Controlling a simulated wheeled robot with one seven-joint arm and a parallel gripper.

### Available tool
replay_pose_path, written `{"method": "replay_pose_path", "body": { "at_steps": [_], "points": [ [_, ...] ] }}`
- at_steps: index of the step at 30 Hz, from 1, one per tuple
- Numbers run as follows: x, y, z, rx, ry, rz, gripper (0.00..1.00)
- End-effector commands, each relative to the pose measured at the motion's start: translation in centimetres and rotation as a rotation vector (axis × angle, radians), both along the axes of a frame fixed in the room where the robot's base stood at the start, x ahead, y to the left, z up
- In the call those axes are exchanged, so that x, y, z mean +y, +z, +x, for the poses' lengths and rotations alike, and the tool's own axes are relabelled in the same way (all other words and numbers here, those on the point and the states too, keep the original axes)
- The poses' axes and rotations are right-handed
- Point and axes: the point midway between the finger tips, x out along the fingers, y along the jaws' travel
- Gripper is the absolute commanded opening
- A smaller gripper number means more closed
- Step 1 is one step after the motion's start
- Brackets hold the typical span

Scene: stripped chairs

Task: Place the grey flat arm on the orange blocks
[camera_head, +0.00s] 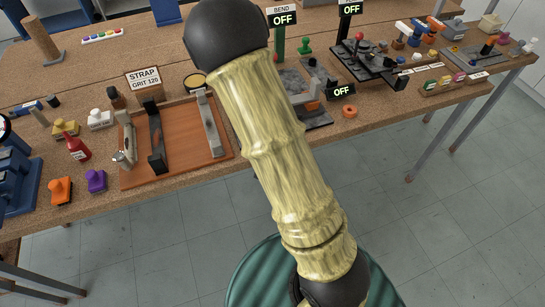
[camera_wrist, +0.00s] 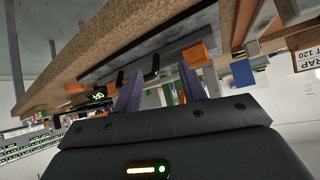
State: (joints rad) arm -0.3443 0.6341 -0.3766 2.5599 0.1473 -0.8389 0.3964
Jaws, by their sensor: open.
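An orange block (camera_head: 313,106) shows in the head view on a grey plate just right of my arm. In the wrist view, an orange block (camera_wrist: 196,55) stands near the dark grey slab (camera_wrist: 150,46), and a smaller orange piece (camera_wrist: 75,88) is farther left. A flat grey bar (camera_head: 211,125) lies on the wooden board; I cannot tell whether it is the grey flat arm. My gripper (camera_wrist: 160,86) is open, its two purple fingers apart with nothing visibly held. Black bent handles (camera_wrist: 152,70) show beyond the fingers. My arm hides part of the bench in the head view.
The wooden board (camera_head: 185,170) with the strap sign (camera_head: 144,79) lies left of my arm. Orange (camera_head: 61,191) and purple (camera_head: 96,181) stamp-like pieces stand near the front edge. A black fixture (camera_head: 365,62) is at right.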

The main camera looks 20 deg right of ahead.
Motion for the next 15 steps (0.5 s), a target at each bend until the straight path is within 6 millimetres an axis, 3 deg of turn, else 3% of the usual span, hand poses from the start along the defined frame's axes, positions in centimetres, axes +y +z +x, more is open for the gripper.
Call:
{"method": "replay_pose_path", "body": {
  "at_steps": [8, 15],
  "points": [
    [2.2, 3.0, -4.4, 0.278, 0.11, 0.083, 0.42],
    [3.6, 6.9, -10.0, 0.499, 0.274, 0.079, 0.42]
  ]
}}
